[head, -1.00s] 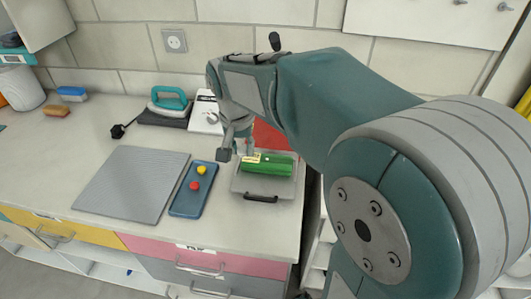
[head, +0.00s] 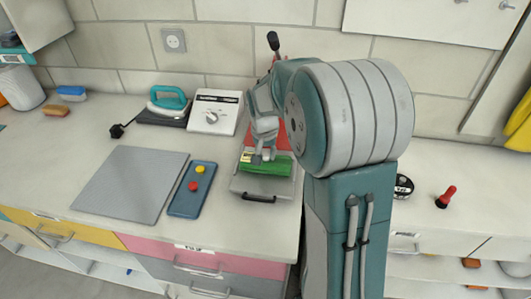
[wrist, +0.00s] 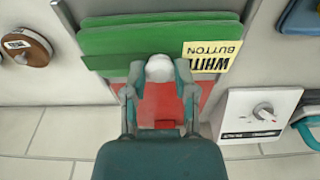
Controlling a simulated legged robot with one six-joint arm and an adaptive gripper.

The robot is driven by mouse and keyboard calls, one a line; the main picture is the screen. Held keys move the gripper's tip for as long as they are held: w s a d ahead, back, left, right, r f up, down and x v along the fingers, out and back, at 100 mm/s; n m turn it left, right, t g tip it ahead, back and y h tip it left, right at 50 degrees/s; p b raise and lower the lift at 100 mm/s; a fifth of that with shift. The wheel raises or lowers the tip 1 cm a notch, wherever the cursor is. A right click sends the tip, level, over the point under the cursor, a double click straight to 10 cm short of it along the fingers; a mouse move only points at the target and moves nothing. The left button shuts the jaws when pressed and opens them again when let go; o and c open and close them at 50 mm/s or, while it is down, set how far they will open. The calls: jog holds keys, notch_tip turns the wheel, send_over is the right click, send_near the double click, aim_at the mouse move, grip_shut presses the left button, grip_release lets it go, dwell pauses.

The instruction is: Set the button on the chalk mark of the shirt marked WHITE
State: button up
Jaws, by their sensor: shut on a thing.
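The green folded shirt (head: 276,168) lies on a grey press plate with a black handle (head: 259,197). In the wrist view the green shirt (wrist: 130,40) carries a cream tag (wrist: 212,55) reading WHITE BUTTON, upside down. My gripper (wrist: 158,75) is shut on a round white button (wrist: 159,68), right at the shirt's edge beside the tag.
A red panel (head: 281,136) stands behind the shirt. A blue tray (head: 188,208) with red and yellow buttons and a grey board (head: 132,183) lie left. A white knob box (head: 214,112) and iron (head: 168,102) stand behind. A labelled round tin (head: 403,187) is right.

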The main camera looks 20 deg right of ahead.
jog(key=shift+f, duration=0.1)
jog(key=o, duration=0.7)
jog(key=shift+o, duration=0.2)
jog(key=shift+a, duration=0.1)
notch_tip(320, 180, up, 11)
jog(key=s, duration=0.1)
jog(key=s+a+r+n+t, duration=0.1)
jog(key=s+a, duration=0.4)
jog(key=s, duration=0.6)
jog(key=s+a+r+n+t+y, duration=0.1)
jog(key=s+a+n+t, duration=0.2)
jog(key=s, duration=0.9)
jog(key=a+n, duration=0.1)
jog(key=n, duration=0.1)
jog(key=shift+a+r+n, duration=0.15)
jog(key=shift+a+n, duration=0.25)
